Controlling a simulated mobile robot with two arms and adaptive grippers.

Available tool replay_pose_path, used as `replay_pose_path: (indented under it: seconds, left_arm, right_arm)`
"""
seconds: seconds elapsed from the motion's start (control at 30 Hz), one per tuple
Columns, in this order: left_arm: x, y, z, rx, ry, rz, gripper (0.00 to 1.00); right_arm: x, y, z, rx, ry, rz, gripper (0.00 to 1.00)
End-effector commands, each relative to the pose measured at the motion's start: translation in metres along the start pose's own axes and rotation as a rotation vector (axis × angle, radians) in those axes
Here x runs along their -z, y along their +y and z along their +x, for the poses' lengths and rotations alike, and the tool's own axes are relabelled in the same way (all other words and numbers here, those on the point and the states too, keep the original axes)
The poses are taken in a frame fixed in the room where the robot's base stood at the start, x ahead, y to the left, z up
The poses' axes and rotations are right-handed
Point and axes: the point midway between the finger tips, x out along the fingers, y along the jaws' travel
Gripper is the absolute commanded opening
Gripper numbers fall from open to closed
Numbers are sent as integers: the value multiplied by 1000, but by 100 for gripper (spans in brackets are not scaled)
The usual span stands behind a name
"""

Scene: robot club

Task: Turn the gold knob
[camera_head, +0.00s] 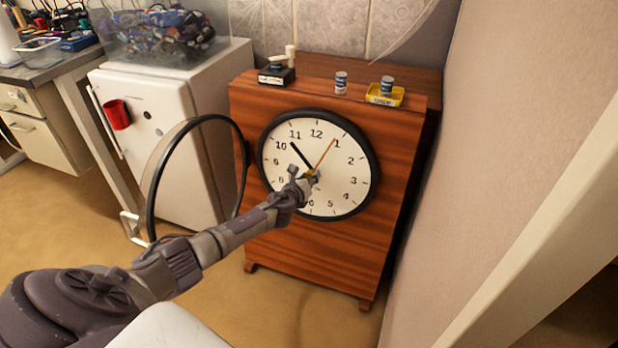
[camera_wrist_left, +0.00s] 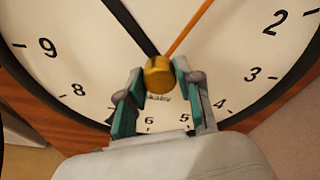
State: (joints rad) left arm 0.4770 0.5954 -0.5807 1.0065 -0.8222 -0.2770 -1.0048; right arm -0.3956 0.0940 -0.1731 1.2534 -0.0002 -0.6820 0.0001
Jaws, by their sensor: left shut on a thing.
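The gold knob (camera_wrist_left: 159,75) is at the centre of the white clock face (camera_head: 340,185), where the hands meet. My left gripper (camera_head: 307,178) reaches the clock's centre in the head view and hides most of the knob there. In the left wrist view the left gripper (camera_wrist_left: 158,82) has its green-padded fingers on both sides of the knob, shut on it. The black hand points near 10 to 11 and the orange hand near 1 in the head view. My right gripper is in neither view.
The clock's round glass cover (camera_head: 197,170) stands swung open at the left. The wooden cabinet (camera_head: 290,255) holds the clock, with small cans (camera_head: 341,82) and a yellow box (camera_head: 384,97) on top. A wall (camera_head: 490,150) is close at right; a white fridge (camera_head: 160,130) stands left.

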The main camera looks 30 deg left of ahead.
Motion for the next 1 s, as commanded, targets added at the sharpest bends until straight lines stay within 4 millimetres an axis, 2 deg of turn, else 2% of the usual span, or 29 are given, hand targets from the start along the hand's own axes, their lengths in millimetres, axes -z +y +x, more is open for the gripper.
replay_pose_path:
  seconds: [0.13,0.17,0.3,0.73,0.87,1.0]
  left_arm:
    - [2,0,0,0,3,-1,0]
    - [2,0,0,0,3,-1,36]
    - [2,0,0,0,2,-1,60]
    - [0,1,-6,1,-1,0,60]
    - [0,1,-19,1,-1,0,60]
    - [2,2,-42,1,3,2,60]
  right_arm:
    - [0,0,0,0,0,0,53]
    - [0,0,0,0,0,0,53]
    - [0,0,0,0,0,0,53]
    - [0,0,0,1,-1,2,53]
    - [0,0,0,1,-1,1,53]
    - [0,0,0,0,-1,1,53]
